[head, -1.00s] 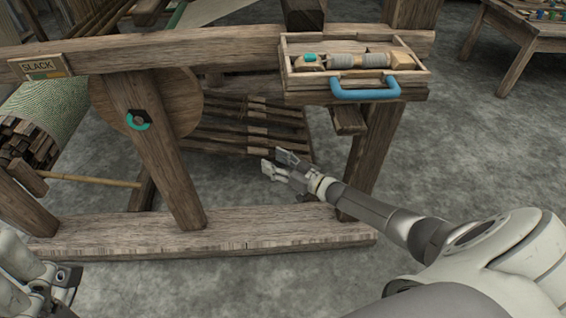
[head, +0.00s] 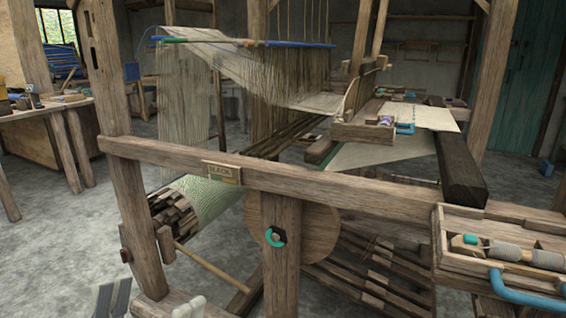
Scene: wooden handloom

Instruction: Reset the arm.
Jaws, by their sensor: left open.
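My left gripper (head: 150,300) shows at the bottom left edge of the head view. Its grey fingertips stand apart with nothing visible between them, and the rest of it is cut off by the frame. It appears in front of the loom's lower left beam; I cannot tell whether they touch. My right arm and gripper are out of view.
The wooden loom's front rail (head: 330,188) crosses the view and carries a SLACK sign (head: 222,172). A wooden tray (head: 450,265) with a blue handle (head: 520,290) sits at the right. A workbench (head: 40,112) stands far left. Grey floor (head: 60,240) is clear at left.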

